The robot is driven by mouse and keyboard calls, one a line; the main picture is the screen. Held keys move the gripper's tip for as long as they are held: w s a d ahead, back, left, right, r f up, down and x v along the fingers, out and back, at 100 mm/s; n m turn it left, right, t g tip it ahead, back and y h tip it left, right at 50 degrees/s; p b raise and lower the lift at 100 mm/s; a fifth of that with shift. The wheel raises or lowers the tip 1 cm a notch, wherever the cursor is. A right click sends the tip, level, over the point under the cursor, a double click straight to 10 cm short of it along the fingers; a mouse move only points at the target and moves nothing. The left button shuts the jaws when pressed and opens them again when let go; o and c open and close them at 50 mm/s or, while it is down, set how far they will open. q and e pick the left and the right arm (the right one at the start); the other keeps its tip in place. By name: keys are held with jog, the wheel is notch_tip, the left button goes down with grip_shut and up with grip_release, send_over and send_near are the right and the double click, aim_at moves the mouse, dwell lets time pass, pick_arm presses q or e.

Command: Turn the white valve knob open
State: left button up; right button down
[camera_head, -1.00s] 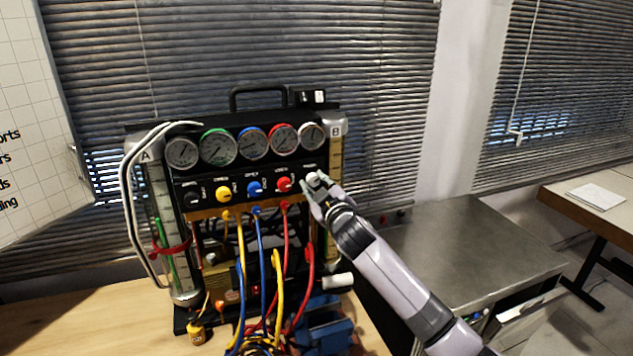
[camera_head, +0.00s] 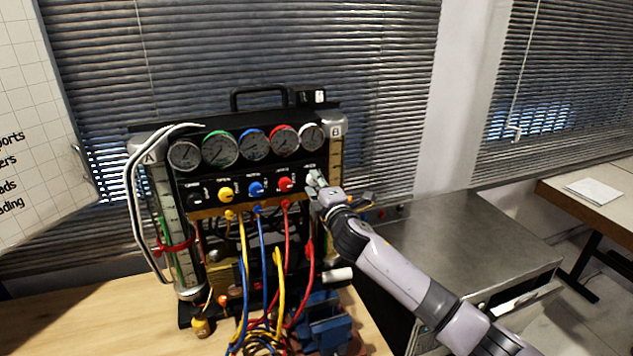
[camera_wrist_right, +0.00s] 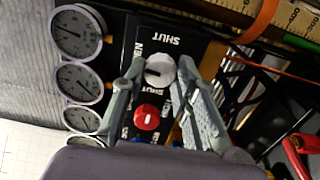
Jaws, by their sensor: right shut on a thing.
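The white valve knob (camera_head: 311,179) is at the right end of the knob row on the black gauge panel (camera_head: 240,182). In the right wrist view the white knob (camera_wrist_right: 160,69) shows a short dark mark on its face, with SHUT printed beside it and partly covered lettering near the finger. My right gripper (camera_head: 315,186) is at the knob, with one finger on each side of it, shut on it. The fingers (camera_wrist_right: 161,72) also show in the wrist view. They hide part of the knob's sides and labels. My left gripper is out of view.
The red knob (camera_head: 285,184) sits close to the fingers, with blue (camera_head: 256,188) and yellow (camera_head: 225,194) knobs farther left. Several gauges (camera_head: 254,144) line the panel above. Coloured hoses (camera_head: 265,285) hang below. A metal cabinet (camera_head: 460,240) stands right.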

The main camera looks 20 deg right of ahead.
jog(key=shift+f+n, duration=0.1)
jog(key=shift+n, duration=0.9)
jog(key=c, duration=1.2)
grip_release()
jog(key=shift+c, duration=0.2)
jog(key=s, duration=1.2)
jog(key=shift+d, duration=0.2)
